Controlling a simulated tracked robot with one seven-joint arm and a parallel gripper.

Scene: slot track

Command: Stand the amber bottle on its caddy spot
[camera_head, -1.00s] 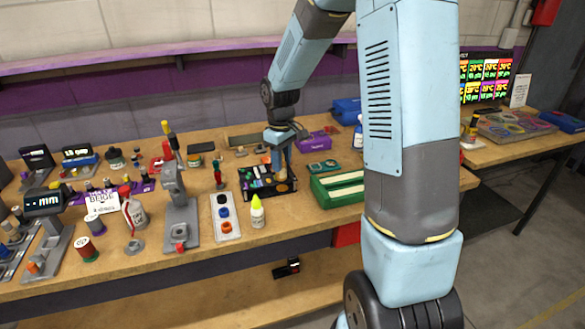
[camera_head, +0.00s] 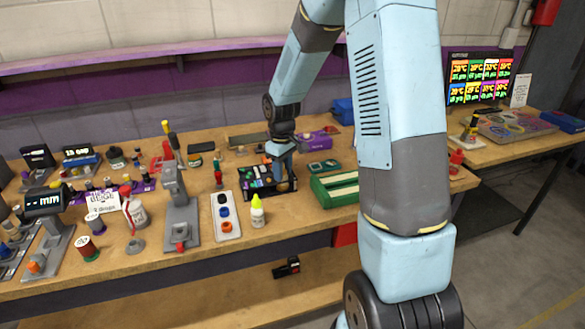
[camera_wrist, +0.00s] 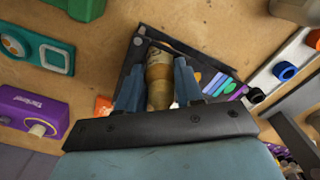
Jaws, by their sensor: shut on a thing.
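My gripper (camera_wrist: 158,88) is shut on the amber bottle (camera_wrist: 159,77), a brownish-yellow bottle held between the two blue fingers in the wrist view. The bottle's far end reaches over the black caddy (camera_wrist: 135,56), a tray with coloured items in it. In the head view my gripper (camera_head: 281,170) is at the right part of the caddy (camera_head: 262,193), and the bottle is mostly hidden there behind the fingers. I cannot tell whether the bottle's base touches the caddy floor.
A green box (camera_head: 336,189) stands close right of the caddy. A purple box (camera_head: 316,143) and a teal-framed device (camera_head: 323,168) lie behind right.

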